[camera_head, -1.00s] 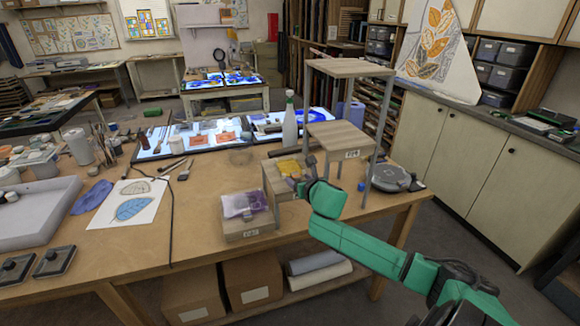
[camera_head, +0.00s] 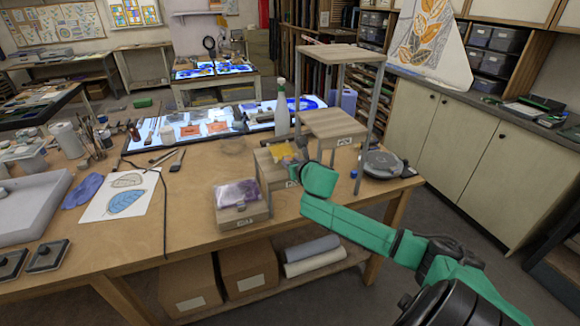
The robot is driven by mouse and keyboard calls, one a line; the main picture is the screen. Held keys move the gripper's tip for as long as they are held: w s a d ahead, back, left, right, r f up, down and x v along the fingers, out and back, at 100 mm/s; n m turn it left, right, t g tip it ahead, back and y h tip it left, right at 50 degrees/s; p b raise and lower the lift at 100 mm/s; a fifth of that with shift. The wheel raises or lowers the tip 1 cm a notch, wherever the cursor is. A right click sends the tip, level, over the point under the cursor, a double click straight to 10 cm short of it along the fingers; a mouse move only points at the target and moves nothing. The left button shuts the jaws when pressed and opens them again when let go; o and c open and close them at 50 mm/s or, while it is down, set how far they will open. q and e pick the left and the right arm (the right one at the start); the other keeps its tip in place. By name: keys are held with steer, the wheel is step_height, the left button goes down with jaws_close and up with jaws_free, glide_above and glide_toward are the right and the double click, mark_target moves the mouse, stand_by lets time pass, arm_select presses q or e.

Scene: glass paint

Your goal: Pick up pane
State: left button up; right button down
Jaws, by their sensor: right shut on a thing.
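A small yellow pane (camera_head: 285,151) shows at the top of a wooden block-like stand (camera_head: 271,170) near the right end of the workbench. My right gripper (camera_head: 292,162) is at the pane, shut on it. The green forearm and wrist hide part of the stand and the fingertips. A purple pane (camera_head: 236,193) lies on another labelled wooden stand (camera_head: 243,217) in front and to the left. I cannot tell whether the yellow pane is clear of its stand. My left gripper is out of view.
A taller wooden stand (camera_head: 333,125) and a shelf on metal posts (camera_head: 341,53) rise close behind the right gripper. A spray bottle (camera_head: 282,110) and lit panels (camera_head: 190,131) stand further back. A round grey device (camera_head: 382,164) sits at right. The bench's front middle is clear.

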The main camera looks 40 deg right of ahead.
step_height(320, 180, up, 18)
steer(key=shift+r, duration=0.1)
